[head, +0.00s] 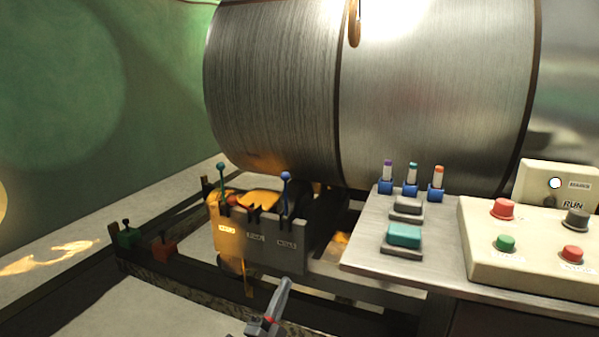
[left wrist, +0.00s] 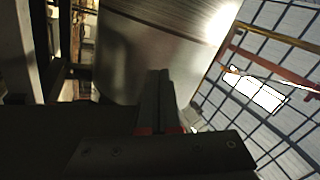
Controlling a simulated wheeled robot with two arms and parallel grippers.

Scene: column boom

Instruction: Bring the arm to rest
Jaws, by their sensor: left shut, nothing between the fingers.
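My left gripper (head: 284,285) shows at the bottom centre of the head view, its grey fingers pointing up. It is shut and empty, below and in front of the grey lever box (head: 262,242), apart from it as far as I can tell. In the left wrist view the dark fingers (left wrist: 157,78) are together, with the large metal drum (left wrist: 150,40) behind them. Most of my left arm is hidden below the head view's edge. My right gripper is in neither view.
The drum (head: 440,90) fills the upper head view. The lever box carries a green-knobbed lever (head: 221,178) and a blue-knobbed lever (head: 286,188). At right are a metal shelf (head: 365,250) and a button panel (head: 530,268). Dark frame beams (head: 195,272) run along the floor.

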